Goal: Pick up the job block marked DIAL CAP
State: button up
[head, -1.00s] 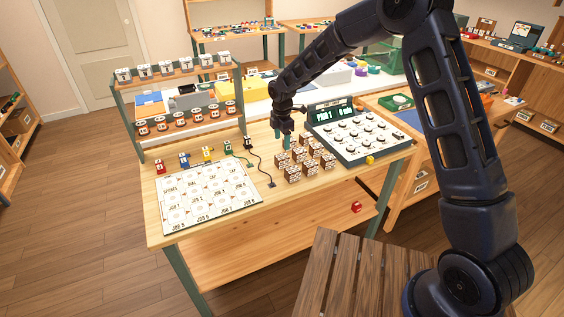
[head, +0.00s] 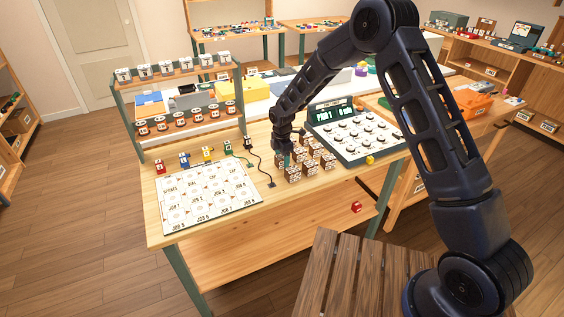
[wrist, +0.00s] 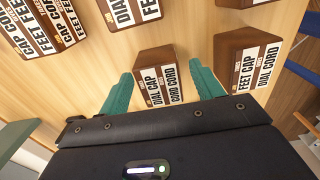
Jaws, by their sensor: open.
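In the wrist view, a brown block (wrist: 156,60) has white labels reading DIAL CAP and CORD CORD. It stands on the wooden table between my two green fingertips. My gripper (wrist: 161,76) is open, with one finger on each side of the block; I cannot tell whether either touches it. In the head view my gripper (head: 284,157) points down at the left edge of the cluster of brown blocks (head: 293,174). The labels there are too small to read, and my gripper partly hides that side of the cluster.
Close by in the wrist view are a FEET CAP block (wrist: 240,45), a DIAL FEET block (wrist: 124,14) and a CAP CORD block (wrist: 62,18). A dial panel (head: 356,138) stands right of the cluster. A white job board (head: 208,198) and black cable (head: 262,168) lie left.

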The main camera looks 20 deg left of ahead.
jog(key=c, duration=1.1)
jog(key=shift+r, duration=0.1)
